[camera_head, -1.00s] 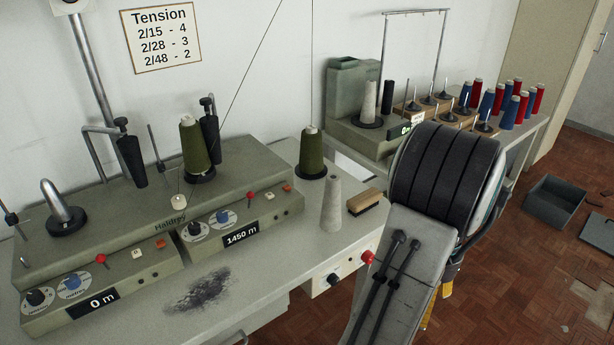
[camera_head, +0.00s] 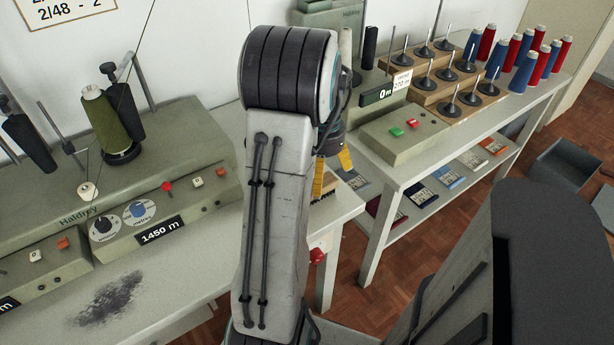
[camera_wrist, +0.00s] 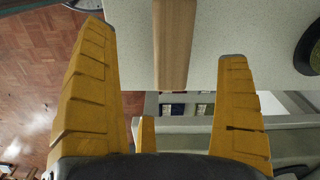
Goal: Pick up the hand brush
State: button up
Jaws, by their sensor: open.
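The hand brush (camera_wrist: 174,45) shows in the wrist view as a long wooden block at the top middle, lying on the pale table. My gripper (camera_wrist: 165,50) is open, with its yellow fingers on either side of the brush in the picture. I cannot tell the height between them, and no contact shows. In the head view my gripper (camera_head: 333,172) points down at the table's right end, mostly behind my arm.
The winding machine (camera_head: 190,200) stands on the table at left. A dark smudge (camera_head: 108,300) marks the tabletop (camera_head: 190,285). A second table (camera_head: 385,175) at right carries another winder, spindles and several red and blue cones. A grey bin (camera_head: 565,165) sits on the floor.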

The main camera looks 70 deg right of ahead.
jog(key=shift+w+d, duration=0.25)
jog(key=shift+d, duration=0.2)
jog(key=shift+d+m, duration=0.15)
jog(key=shift+m, duration=0.25)
jog(key=shift+a+r+m, duration=0.1)
jog(key=shift+a+m, duration=0.25)
jog(key=shift+m, duration=0.05)
jog(key=shift+d+m, duration=0.1)
jog(key=shift+m, duration=0.3)
jog(key=shift+f+m, duration=0.3)
jog(key=shift+s+f+b, duration=0.2)
jog(key=shift+f+b, duration=0.25)
jog(key=shift+f, duration=2.95)
jog(key=shift+c, duration=0.4)
jog(key=c, duration=1.3)
jog(key=shift+o, duration=0.2)
